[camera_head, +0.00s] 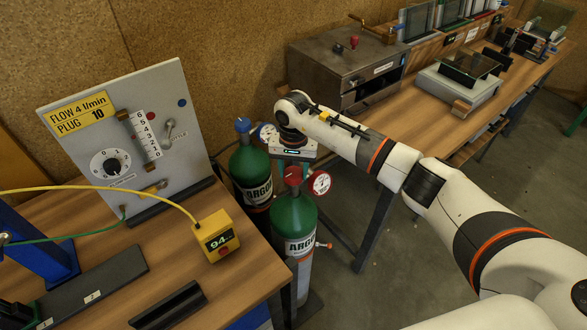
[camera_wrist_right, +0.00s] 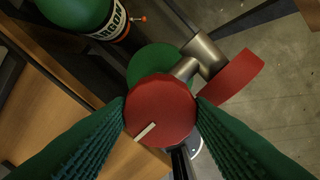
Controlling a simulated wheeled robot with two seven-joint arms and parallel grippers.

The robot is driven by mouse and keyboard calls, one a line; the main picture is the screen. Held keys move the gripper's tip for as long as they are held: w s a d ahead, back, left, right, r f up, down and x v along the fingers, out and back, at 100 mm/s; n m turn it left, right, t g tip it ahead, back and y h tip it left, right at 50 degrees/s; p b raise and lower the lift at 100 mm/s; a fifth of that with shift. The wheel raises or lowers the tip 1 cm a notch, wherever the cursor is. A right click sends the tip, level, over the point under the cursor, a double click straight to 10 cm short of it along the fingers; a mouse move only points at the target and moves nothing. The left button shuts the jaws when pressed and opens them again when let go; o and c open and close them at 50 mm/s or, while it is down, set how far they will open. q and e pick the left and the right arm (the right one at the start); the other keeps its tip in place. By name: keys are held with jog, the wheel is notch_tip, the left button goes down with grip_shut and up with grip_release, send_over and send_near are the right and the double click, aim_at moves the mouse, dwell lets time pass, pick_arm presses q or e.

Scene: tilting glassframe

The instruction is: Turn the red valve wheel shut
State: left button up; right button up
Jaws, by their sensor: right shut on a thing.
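The red valve wheel (camera_head: 293,175) sits on top of the front green argon cylinder (camera_head: 294,218). In the right wrist view the wheel (camera_wrist_right: 163,108) is a red disc with a pale mark near its lower left edge. My right gripper (camera_head: 292,165) comes down on the wheel from above. In the right wrist view its green ribbed fingers (camera_wrist_right: 161,106) press on the wheel's two sides, shut on it. A red-rimmed gauge (camera_head: 319,183) stands just right of the wheel. My left gripper is not in view.
A second argon cylinder (camera_head: 250,172) with a blue wheel (camera_head: 242,125) stands close behind. The left bench holds a flow panel (camera_head: 135,135) and a yellow meter box (camera_head: 217,236) reading 94. A right bench (camera_head: 420,120) carries a steel box (camera_head: 345,72).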

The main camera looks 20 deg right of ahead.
jog(key=shift+f+m+b, duration=0.15)
jog(key=shift+m+b, duration=0.45)
jog(key=shift+b, duration=0.25)
jog(key=m+b, duration=0.6)
jog(key=m, duration=0.1)
jog(key=m+b, duration=0.3)
jog(key=m, duration=0.1)
jog(key=m+b, duration=0.2)
jog(key=m, duration=0.3)
jog(key=shift+r+b, duration=0.2)
jog(key=shift+b, duration=0.1)
jog(key=shift+m, duration=0.4)
jog(key=o, duration=1)
